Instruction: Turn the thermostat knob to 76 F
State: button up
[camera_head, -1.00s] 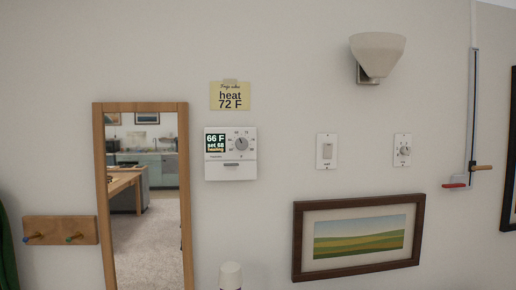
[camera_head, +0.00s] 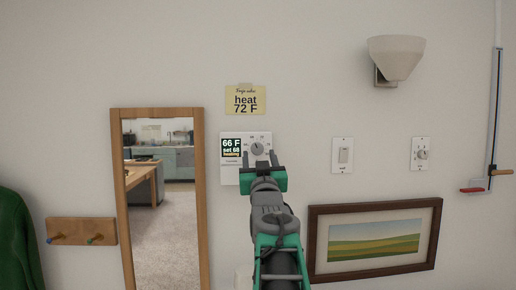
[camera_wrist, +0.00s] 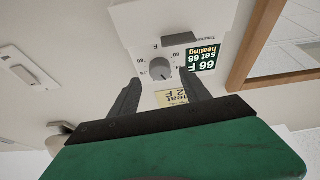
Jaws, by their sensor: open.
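The white thermostat (camera_head: 229,172) is on the wall, its lower right part hidden by my gripper. Its display (camera_head: 231,148) reads "66 F", "set 68", "heating". The round grey knob (camera_head: 257,148) with a dark pointer sits right of the display; in the wrist view, which is upside down, the knob (camera_wrist: 161,68) shows with dial marks around it. My gripper (camera_head: 261,160) is open just below the knob in the head view. In the wrist view its two dark fingers (camera_wrist: 164,80) are spread to either side of the knob, apparently without touching it.
A yellow note (camera_head: 246,100) above the thermostat reads "heat 72 F". A wood-framed mirror (camera_head: 203,190) hangs close on the left. A light switch (camera_head: 342,155), another small dial plate (camera_head: 421,154) and a framed picture (camera_head: 318,245) are on the right. A lamp (camera_head: 396,60) is above.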

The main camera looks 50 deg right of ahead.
aim_at(257, 149)
jog(key=x, duration=0.2)
jog(key=shift+w+d+r+p, duration=0.15)
jog(key=shift+w+p, duration=0.1)
jog(key=shift+p, duration=0.05)
jog(key=shift+c, duration=0.5)
grip_shut()
